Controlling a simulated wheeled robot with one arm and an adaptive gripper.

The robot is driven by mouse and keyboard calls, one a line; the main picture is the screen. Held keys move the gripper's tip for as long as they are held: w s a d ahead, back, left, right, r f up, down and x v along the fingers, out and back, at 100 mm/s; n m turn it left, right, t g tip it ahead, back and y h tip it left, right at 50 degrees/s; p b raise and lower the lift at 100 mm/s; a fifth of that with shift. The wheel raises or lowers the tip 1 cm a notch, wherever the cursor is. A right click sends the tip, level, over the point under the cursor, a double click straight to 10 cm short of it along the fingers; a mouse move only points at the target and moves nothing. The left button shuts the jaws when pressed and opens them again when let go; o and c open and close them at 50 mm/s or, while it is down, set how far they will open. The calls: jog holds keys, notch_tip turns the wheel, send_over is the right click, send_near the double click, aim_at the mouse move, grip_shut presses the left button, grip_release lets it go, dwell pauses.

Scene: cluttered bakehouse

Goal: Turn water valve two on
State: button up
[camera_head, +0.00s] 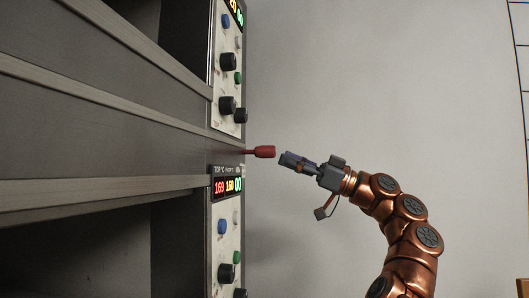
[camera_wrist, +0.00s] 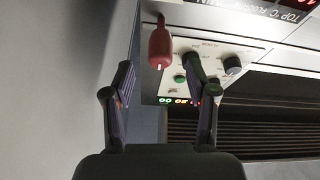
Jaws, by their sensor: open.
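A red handle (camera_head: 264,152) on a thin stem sticks out to the right from the oven front in the head view, between two control panels. It looks like a valve lever; no label "two" is legible on it. In the wrist view the red handle (camera_wrist: 160,46) hangs at top centre, ahead of the fingers. My gripper (camera_head: 284,158) is just right of the handle's tip, with a small gap. In the wrist view my gripper (camera_wrist: 159,82) is open, fingers apart, with nothing between them. The handle's far end at the oven is partly hidden.
The upper control panel (camera_head: 229,80) and lower control panel (camera_head: 230,222) carry black knobs and blue and green buttons close to the handle. The dark oven front (camera_head: 100,130) fills the left. The plain grey wall (camera_head: 380,80) behind my arm leaves free room at right.

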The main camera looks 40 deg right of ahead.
aim_at(267, 151)
jog(key=x, duration=0.6)
jog(key=shift+a+r, duration=0.1)
jog(key=shift+c, duration=0.2)
grip_shut()
